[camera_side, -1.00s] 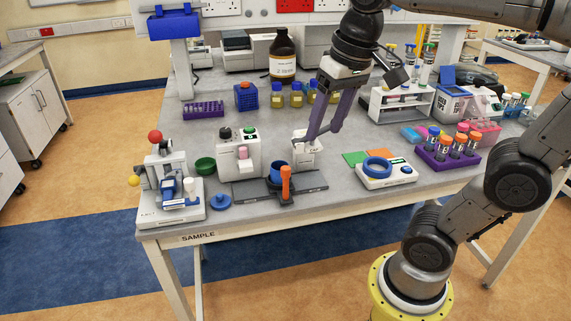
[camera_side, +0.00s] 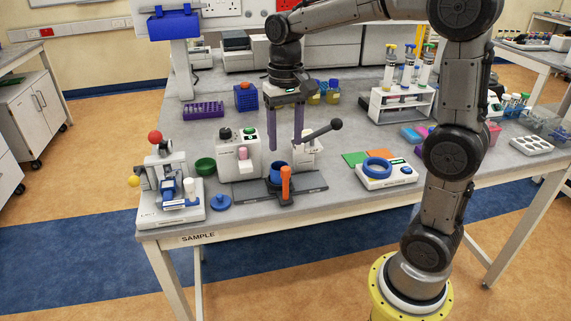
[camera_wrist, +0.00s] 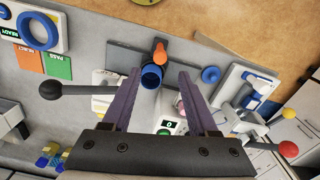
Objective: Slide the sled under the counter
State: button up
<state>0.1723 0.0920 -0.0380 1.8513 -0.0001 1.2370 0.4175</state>
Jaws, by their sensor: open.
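The sled, a blue cup (camera_side: 278,170) with an upright orange handle (camera_side: 286,184), sits on a dark grey rail (camera_side: 250,190). In the wrist view the cup (camera_wrist: 151,77) and orange handle (camera_wrist: 160,51) lie just beyond the fingertips. The counter appears to be the white box (camera_side: 226,150) with a small green display and a pink vial, behind and left of the sled. My gripper (camera_side: 286,148) is open and empty, pointing down behind and above the sled. In the wrist view its fingers (camera_wrist: 159,74) flank the cup from above; contact cannot be told.
A white lever station (camera_side: 305,158) with a black-knobbed lever (camera_side: 335,125) stands right of the counter, close to my gripper. A scale (camera_side: 390,180) with a blue ring lies to the right. A blue lid (camera_side: 221,202) and a green bowl (camera_side: 205,166) lie left.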

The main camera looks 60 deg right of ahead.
aim_at(285, 168)
notch_tip(285, 168, down, 8)
jog(key=shift+r, duration=0.15)
dwell(0.3)
grip_shut()
dwell(1.3)
